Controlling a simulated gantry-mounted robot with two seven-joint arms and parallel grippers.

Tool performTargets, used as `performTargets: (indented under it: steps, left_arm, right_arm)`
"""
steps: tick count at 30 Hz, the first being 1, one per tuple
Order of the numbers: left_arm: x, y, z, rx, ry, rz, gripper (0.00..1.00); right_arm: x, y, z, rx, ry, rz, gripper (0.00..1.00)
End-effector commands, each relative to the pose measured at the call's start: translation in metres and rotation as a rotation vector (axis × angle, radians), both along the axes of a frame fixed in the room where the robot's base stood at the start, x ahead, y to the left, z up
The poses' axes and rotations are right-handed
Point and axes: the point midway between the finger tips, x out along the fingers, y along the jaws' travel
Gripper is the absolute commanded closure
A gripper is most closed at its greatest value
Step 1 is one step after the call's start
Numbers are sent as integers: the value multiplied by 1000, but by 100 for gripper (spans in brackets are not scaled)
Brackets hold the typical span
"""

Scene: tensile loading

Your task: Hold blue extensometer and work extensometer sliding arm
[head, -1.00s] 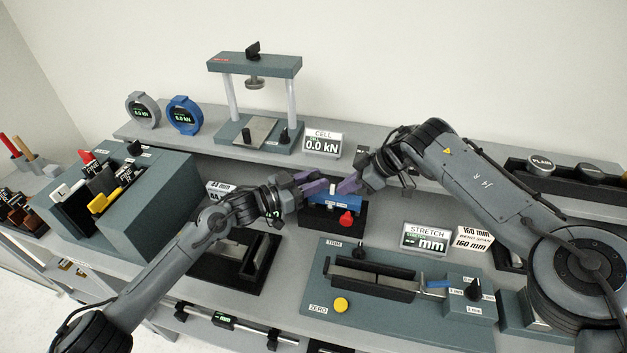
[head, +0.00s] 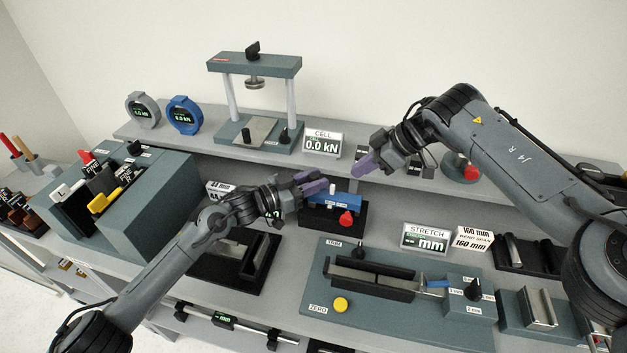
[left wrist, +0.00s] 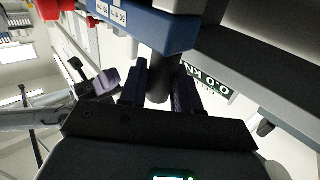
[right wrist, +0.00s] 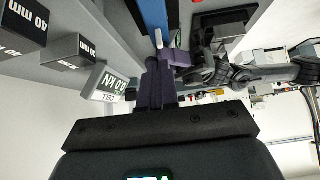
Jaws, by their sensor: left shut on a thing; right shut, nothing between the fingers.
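The blue extensometer (head: 340,200) has a red knob (head: 347,218) and a small white peg (head: 332,187). It sits at or just above a black block (head: 318,219) on the bench; I cannot tell whether it touches. My left gripper (head: 322,184) is at its left end. In the left wrist view its fingers (left wrist: 160,92) are shut around a dark round post below the blue body (left wrist: 172,32). My right gripper (head: 368,165) is shut and empty, apart from the extensometer, up and to its right. The right wrist view shows the closed fingers (right wrist: 158,80) near the blue bar (right wrist: 153,14).
The STRETCH display (head: 425,238) and bend span cards (head: 473,239) stand to the right. The teal fixture (head: 325,290) with a yellow button lies in front. The load frame (head: 255,65) and CELL display (head: 322,143) stand on the rear shelf. Open air lies above the extensometer.

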Motion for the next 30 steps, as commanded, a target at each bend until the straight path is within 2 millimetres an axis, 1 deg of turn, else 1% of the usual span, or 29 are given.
performTargets:
  steps: [9,10,15,23,26,30]
  left_arm:
    - [0,0,0,0,0,1,100]
    - [0,0,0,0,0,1,64]
    - [0,0,0,0,0,1,39]
    - [0,1,0,0,0,0,39]
    - [-3,6,-1,0,1,1,39]
    - [-13,20,-1,0,1,2,39]
  right_arm:
    - [0,-1,2,0,0,0,100]
    - [0,-1,2,0,0,0,100]
    - [0,-1,1,0,0,0,100]
    - [0,-1,1,0,0,0,100]
    - [0,-1,1,0,0,0,100]
    - [0,-1,1,0,0,0,100]
